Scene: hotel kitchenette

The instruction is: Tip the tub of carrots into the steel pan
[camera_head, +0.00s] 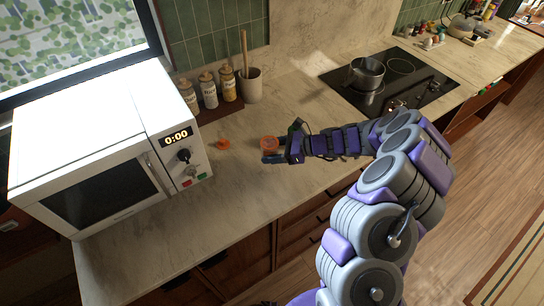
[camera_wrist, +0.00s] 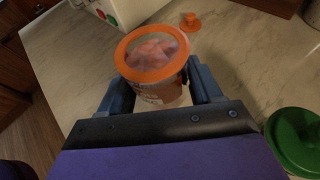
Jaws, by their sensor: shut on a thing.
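The tub of carrots (camera_wrist: 160,88) is a clear tub with an orange rim and orange pieces inside. It stands between the two fingers of my gripper (camera_wrist: 158,95) in the wrist view, upright or nearly so. In the head view the tub (camera_head: 269,143) shows at the end of my gripper (camera_head: 272,156), over or on the counter left of the hob. I cannot tell whether its base touches the counter. The steel pan (camera_head: 366,73) sits on the black hob at the back right, well away from the tub.
A small orange item (camera_head: 223,144) lies on the counter by the white microwave (camera_head: 110,140). Jars (camera_head: 208,90) and a utensil crock (camera_head: 250,86) stand at the wall. A green round object (camera_wrist: 295,140) is at the wrist view's right. Counter between tub and hob (camera_head: 388,85) looks largely clear.

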